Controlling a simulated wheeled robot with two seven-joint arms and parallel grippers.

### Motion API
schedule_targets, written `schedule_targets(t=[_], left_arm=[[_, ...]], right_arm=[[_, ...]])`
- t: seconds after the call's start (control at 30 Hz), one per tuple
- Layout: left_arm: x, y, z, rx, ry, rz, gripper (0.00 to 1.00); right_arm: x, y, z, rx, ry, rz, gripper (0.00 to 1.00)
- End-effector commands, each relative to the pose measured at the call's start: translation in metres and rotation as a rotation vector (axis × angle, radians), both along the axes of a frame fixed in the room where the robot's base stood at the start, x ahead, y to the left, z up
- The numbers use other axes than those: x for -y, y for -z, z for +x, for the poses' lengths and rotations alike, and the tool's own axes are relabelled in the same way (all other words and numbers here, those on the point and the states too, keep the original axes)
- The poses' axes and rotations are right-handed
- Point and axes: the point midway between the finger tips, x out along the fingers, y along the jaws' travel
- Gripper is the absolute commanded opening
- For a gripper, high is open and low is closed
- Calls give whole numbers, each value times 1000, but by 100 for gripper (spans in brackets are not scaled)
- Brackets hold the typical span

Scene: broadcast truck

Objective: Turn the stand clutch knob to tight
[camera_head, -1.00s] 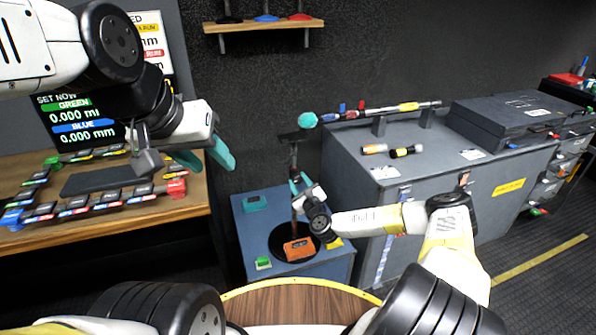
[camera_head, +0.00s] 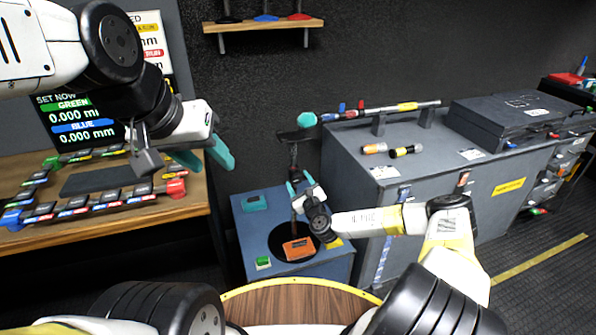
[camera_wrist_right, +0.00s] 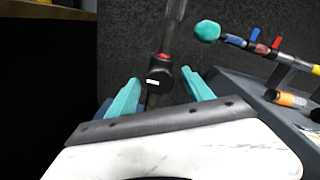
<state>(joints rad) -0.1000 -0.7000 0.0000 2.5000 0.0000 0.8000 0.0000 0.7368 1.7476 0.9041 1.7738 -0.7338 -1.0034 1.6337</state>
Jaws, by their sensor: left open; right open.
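The stand (camera_head: 293,158) is a dark upright pole with a flat top, rising from a round black base (camera_head: 281,240) on a low blue-grey cabinet. In the right wrist view, a black clutch body with a white mark (camera_wrist_right: 158,79) and a red piece (camera_wrist_right: 163,57) sits on the pole; I cannot read its setting. My right gripper (camera_head: 300,184) is open, its teal fingers on either side of the pole in the wrist view, apart from the clutch body. Contact is not visible. My left gripper (camera_head: 206,157) is open and empty, above the wooden desk's right edge.
An orange box (camera_head: 298,249) and a green item (camera_head: 263,263) lie near the stand's base. A grey case bench (camera_head: 390,180) stands right, carrying a teal-tipped boom pole (camera_head: 380,111). The wooden desk (camera_head: 120,218) with a coloured-key panel is left.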

Motion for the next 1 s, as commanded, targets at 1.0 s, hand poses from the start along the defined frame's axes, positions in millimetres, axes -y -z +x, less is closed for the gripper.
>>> schedule_targets(t=[1.0], left_arm=[[0, 0, 0, 0, 0, 0, 45]], right_arm=[[23, 0, -74, 1, -7, -9, 59]])
